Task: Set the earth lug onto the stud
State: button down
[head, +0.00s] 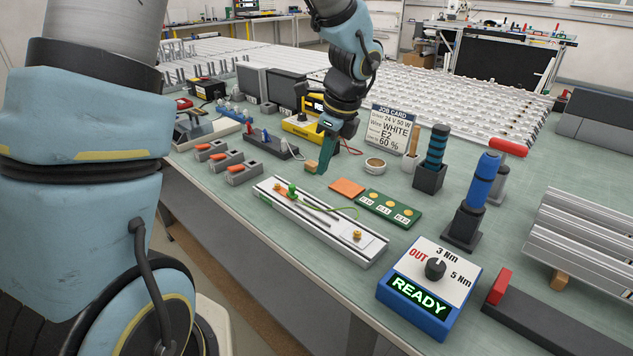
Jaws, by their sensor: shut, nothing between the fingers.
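A pale grey rail (318,222) lies on the bench in the middle of the head view. A brass-coloured stud (357,235) stands near its right end. A green wire (333,208) runs from a green piece (292,190) near the rail's left end and curves over the rail to the right. The earth lug at the wire's end is too small to make out clearly. My gripper (322,171) points down behind the rail, shut and empty, apart from the wire and stud. A small wooden block (311,166) is close beside its fingers.
An orange pad (347,187) and a green board (389,208) with brass discs lie behind the rail. The blue torque box (430,289) reading READY is at front right. Upright drivers (436,150) stand to the right. Orange-topped clips (236,170) lie left.

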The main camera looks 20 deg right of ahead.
jog(key=shift+v, duration=1.45)
jog(key=shift+a, duration=0.15)
jog(key=s+a+f+n+h, duration=0.1)
jog(key=a+n, duration=1.2)
jog(key=s+a+f+n+h, duration=0.1)
jog(key=s+a+n, duration=0.1)
jog(key=a+n, duration=1.1)
jog(key=shift+s+a+f, duration=0.25)
jog(key=shift+a+f, duration=0.1)
jog(key=shift+f, duration=0.05)
